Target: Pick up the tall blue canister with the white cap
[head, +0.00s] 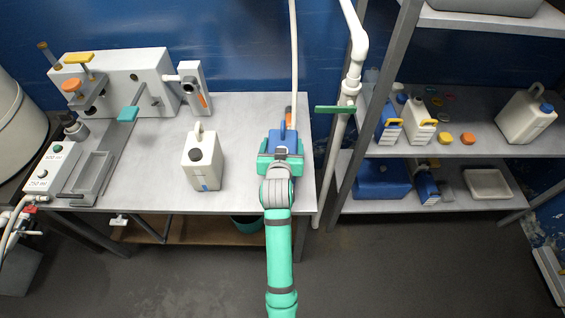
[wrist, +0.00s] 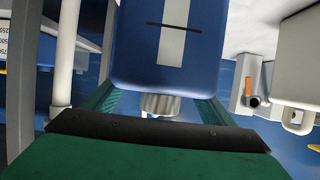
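A blue canister (head: 287,136) stands at the right end of the workbench, its lower part hidden by my gripper. In the wrist view, which looks upside down, the blue canister (wrist: 205,50) shows a pale label stripe and a ridged whitish-grey cap (wrist: 160,104). My gripper (head: 281,158) is at the canister, with one green finger on each side of it. The fingers also show in the wrist view (wrist: 160,100), spread about as wide as the canister. Whether they press on it I cannot tell, and their tips are partly hidden.
A white jug (head: 203,165) with a dark cap stands left on the workbench (head: 240,185). White equipment (head: 115,85) fills the bench's left side. A white pipe with a green handle (head: 335,109) rises at the right. Shelves (head: 480,133) beyond hold several other containers, some blue.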

